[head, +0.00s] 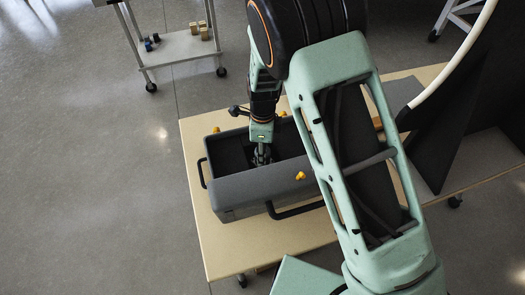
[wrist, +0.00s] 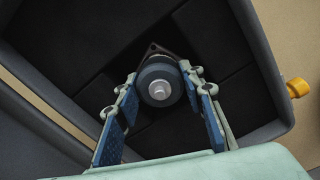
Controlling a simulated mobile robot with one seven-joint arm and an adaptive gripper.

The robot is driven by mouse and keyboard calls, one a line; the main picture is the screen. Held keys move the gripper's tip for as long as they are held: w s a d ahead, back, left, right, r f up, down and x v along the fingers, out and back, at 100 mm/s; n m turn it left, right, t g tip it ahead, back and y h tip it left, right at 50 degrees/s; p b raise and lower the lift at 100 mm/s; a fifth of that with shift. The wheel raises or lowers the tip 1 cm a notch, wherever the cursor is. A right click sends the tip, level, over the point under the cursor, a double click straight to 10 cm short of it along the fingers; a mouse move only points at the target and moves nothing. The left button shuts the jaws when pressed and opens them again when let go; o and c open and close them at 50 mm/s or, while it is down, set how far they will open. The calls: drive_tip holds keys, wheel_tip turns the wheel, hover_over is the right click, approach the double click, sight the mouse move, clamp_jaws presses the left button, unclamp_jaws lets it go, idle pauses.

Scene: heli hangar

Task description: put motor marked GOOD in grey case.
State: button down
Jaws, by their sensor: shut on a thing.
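The grey case (head: 262,188) stands open on the wooden table, with a dark lining and black side handles. My gripper (head: 262,156) reaches down into its opening. In the wrist view my gripper (wrist: 166,98) has its blue-padded fingers on both sides of a dark round motor (wrist: 153,72) with a silver shaft, and it is shut on the motor. The motor is over the dark case interior, between the case walls (wrist: 262,65). I cannot tell whether it touches the floor. No GOOD mark is readable. In the head view the motor is mostly hidden by my gripper.
The wooden table (head: 222,248) has bare room in front of the case. Yellow latches (head: 300,176) stick up from the case rim. A wheeled cart (head: 178,48) with small dark and tan items stands at the back left. A dark panel with a pale curved edge stands at right.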

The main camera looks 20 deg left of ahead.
drive_tip(key=shift+f, duration=0.15)
drive_tip(key=c, duration=1.6)
unclamp_jaws()
wheel_tip(320, 180, up, 12)
drive_tip(key=shift+r, duration=0.25)
